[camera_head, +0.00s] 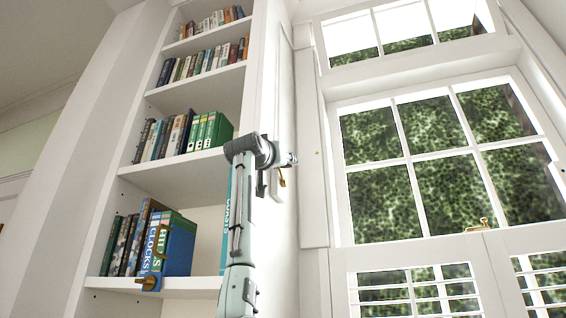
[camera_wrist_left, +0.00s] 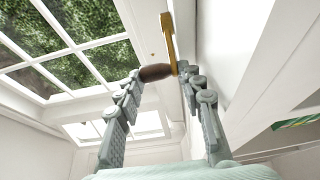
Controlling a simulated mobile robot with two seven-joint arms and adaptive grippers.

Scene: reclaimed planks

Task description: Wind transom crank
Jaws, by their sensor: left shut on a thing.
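In the left wrist view the crank shows as a flat brass arm (camera_wrist_left: 168,40) with a brown rounded handle (camera_wrist_left: 155,73). The handle lies between the fingertips of my left gripper (camera_wrist_left: 161,75), which is shut on it. In the head view my left gripper (camera_head: 286,160) is at the white side panel between bookcase and window, and a small brass part of the crank (camera_head: 282,179) shows just below it. The rest of the crank is hidden by my wrist. The transom (camera_head: 405,32) is the upper window row; I cannot tell how far it is open. My right gripper is not in view.
A white bookcase (camera_head: 186,172) with several books stands left of my arm. A brass object (camera_head: 151,282) is at the front of its lower shelf. To the right are a large paned window (camera_head: 406,160), a brass latch (camera_head: 480,224) and louvred shutters (camera_head: 415,292).

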